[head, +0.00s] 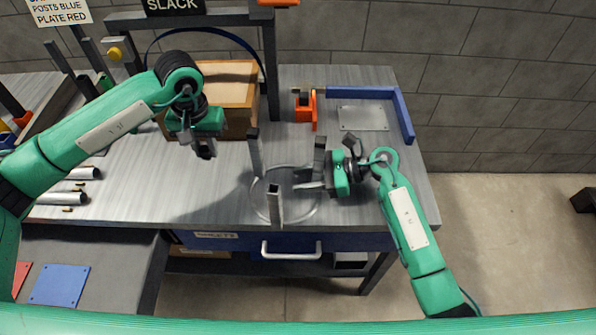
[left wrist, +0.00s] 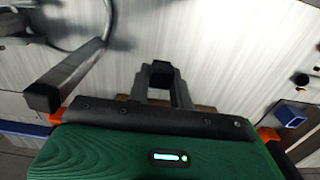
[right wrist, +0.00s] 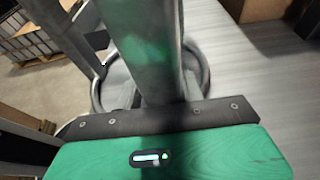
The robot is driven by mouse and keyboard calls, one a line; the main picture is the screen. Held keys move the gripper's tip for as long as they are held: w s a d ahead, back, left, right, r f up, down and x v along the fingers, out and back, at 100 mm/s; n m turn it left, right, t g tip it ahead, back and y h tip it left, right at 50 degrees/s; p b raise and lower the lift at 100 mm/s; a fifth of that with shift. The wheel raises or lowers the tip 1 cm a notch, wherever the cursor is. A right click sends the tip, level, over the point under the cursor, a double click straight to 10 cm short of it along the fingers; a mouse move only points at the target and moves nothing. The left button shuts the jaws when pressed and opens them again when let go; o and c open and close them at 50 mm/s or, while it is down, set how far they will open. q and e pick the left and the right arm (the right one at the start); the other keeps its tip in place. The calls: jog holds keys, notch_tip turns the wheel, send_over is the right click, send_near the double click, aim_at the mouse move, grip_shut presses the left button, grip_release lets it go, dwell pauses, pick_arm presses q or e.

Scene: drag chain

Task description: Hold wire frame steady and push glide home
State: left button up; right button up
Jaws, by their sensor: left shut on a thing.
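The wire frame (head: 313,211) is a thin grey ring with upright square posts, standing on the bench in front of my right gripper. My left gripper (head: 204,152) is shut on a small dark piece, perhaps the glide (left wrist: 162,70), above the bench and left of the ring, apart from it. My right gripper (head: 304,181) is at the ring's right side beside a post, its fingers apart. In the right wrist view a large grey post (right wrist: 145,50) fills the middle and hides the fingertips; the ring (right wrist: 97,95) shows behind it.
A wooden box (head: 228,80) stands at the back under a dark frame signed SLACK. An orange fixture (head: 305,108) and a blue corner rail (head: 404,115) are at the back right. Metal tubes (head: 65,198) lie at left. The bench (head: 215,190) is clear between my left gripper and the ring.

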jog(key=c, duration=0.4)
jog(key=shift+c, duration=0.2)
pick_arm(q)
jog(key=s+d+r+m, duration=0.1)
jog(key=s+d+r, duration=0.3)
jog(key=s+d, duration=0.2)
jog(key=s+d+r+m, duration=0.1)
jog(key=s+d+r, duration=0.3)
jog(key=d, duration=0.5)
jog(key=shift+s+d, duration=0.4)
jog(key=shift+s, duration=0.6)
